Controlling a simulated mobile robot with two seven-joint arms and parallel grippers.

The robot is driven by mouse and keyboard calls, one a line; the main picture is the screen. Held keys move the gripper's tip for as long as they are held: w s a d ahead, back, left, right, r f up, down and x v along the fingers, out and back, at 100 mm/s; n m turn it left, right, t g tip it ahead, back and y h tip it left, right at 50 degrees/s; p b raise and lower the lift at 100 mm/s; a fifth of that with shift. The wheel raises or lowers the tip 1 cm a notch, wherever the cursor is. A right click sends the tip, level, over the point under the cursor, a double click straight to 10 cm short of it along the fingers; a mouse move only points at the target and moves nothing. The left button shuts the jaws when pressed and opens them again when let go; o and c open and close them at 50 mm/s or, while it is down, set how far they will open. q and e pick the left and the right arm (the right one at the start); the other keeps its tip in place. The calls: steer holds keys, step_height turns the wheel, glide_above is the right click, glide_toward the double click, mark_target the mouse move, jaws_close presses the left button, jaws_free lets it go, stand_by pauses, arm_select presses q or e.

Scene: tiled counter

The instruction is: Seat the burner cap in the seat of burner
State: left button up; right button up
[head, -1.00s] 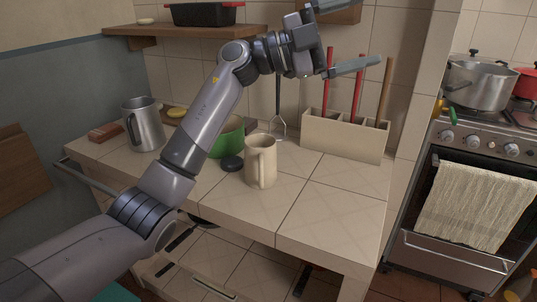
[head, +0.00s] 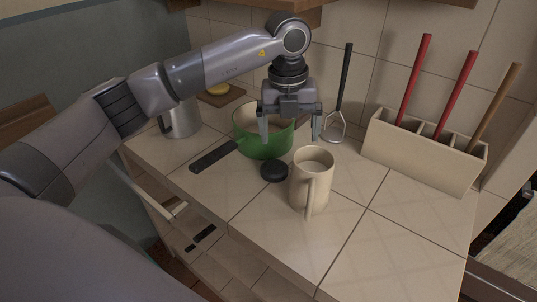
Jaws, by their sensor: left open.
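The burner cap, a small black round disc (head: 274,171), lies on the tiled counter just left of the beige mug and in front of the green pot. My left gripper (head: 290,137) is open and empty, pointing down above and slightly behind the cap, apart from it. Its fingers overlap the green pot in the picture. The burner and its seat are out of view; only a sliver of the stove front (head: 510,250) shows at the right edge. My right gripper is not in view.
The beige mug (head: 312,178) stands close to the cap's right. The green pot (head: 262,140) has its dark handle toward the front left. An open drawer lies below the counter's front. The front-right counter is clear.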

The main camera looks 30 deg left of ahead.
mark_target(274, 168)
arm_select(q)
steer(key=shift+s+a+f+g, duration=0.15)
steer(key=shift+s+a+f, duration=0.1)
steer(key=shift+a+f, duration=0.25)
steer(key=shift+s+a+f+g, duration=0.15)
steer(key=shift+s+a+f, duration=0.1)
steer(key=shift+a+f, duration=0.25)
steer(key=f, duration=0.4)
steer(key=f+p, duration=0.1)
steer(key=f, duration=0.1)
steer(key=shift+s+a+f, duration=0.15)
steer(key=shift+s+f, duration=0.2)
steer(key=shift+s, duration=0.05)
steer(key=shift+r, duration=0.1)
steer(key=c, duration=1.3)
